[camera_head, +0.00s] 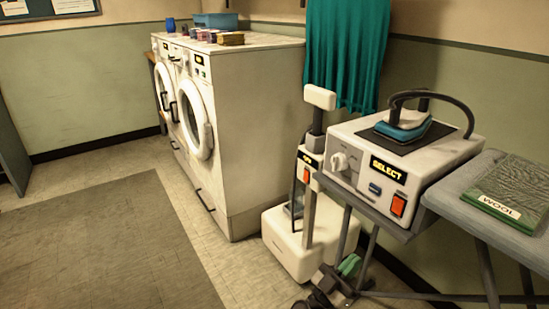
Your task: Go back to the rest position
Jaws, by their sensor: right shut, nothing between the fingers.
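My right gripper (345,274) shows at the bottom of the camera_head view, a little right of the middle. It is dark with a green part, small and partly cut off by the lower edge. It is shut with nothing between its fingers. It is in front of the white base of an upright machine (290,248) and near the thin legs of the ironing table; I cannot tell whether it touches them. My left gripper is not in view.
White washing machines (249,130) stand along the wall. An iron (404,124) sits on a white control unit (345,146) marked SELECT. A green folded cloth (519,176) marked WOOL lies on a grey board (455,198). The grey mat (95,255) at left is clear.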

